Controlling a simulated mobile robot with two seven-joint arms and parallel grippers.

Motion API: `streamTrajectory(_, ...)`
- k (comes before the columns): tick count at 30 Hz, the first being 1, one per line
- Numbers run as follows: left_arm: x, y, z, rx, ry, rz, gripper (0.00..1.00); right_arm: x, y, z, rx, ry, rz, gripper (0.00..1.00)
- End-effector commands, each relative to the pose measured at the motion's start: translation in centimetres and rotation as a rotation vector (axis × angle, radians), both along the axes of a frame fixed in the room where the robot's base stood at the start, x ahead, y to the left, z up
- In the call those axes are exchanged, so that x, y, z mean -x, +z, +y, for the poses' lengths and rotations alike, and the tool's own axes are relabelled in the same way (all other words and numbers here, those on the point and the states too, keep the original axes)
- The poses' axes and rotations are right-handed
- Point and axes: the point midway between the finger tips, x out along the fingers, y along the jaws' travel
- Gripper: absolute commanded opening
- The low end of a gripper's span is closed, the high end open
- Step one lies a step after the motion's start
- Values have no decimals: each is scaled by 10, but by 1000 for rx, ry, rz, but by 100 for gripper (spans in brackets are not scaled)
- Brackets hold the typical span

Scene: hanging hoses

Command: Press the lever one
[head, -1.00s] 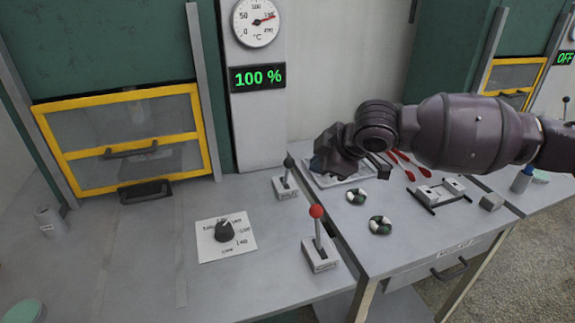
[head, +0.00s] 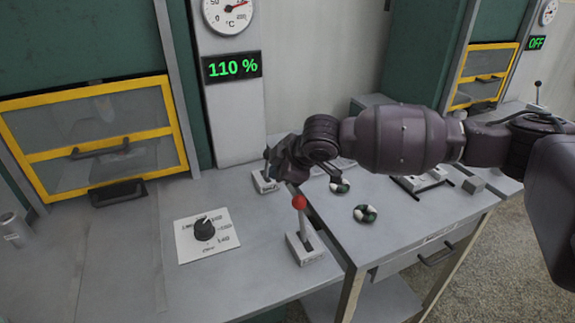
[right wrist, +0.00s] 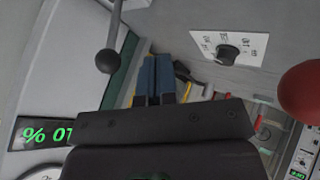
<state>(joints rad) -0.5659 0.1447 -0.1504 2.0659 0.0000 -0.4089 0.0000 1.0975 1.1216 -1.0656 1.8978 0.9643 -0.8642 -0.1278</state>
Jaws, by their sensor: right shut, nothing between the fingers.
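Two levers stand on the grey counter. The red-knobbed lever (head: 300,203) is nearer in the head view; its red knob (right wrist: 301,92) is large at the right of the right wrist view. The other lever (head: 262,185) is farther back, its upper part hidden by my gripper; its dark knob (right wrist: 108,62) shows in the right wrist view. I cannot tell which is lever one. My right gripper (head: 272,166) is shut and empty, over the back lever's base in the head view. Its blue fingertips (right wrist: 153,78) lie between the two knobs. My left gripper is not in view.
A dial (head: 205,229) on a white plate lies left of the levers. A green display (head: 232,67) reads 110 % below a round gauge (head: 228,12). A yellow-framed hatch (head: 95,140) is at left. Two green-and-white rings, one here (head: 365,213), lie on the right table.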

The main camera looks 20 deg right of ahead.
Motion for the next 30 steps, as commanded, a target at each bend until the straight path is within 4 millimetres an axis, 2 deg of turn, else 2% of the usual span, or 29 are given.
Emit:
streamTrajectory(1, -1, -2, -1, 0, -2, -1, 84, -7, -7, 2, 0, -1, 2, 0)
streamTrajectory(6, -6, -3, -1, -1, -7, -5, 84, -29, 0, -3, 0, -2, 1, 0)
streamTrajectory(10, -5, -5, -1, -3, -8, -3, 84, -37, 3, -4, 0, -1, 2, 0)
streamTrajectory(30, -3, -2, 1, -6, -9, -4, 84, -41, 8, 0, 0, 0, 14, 0)
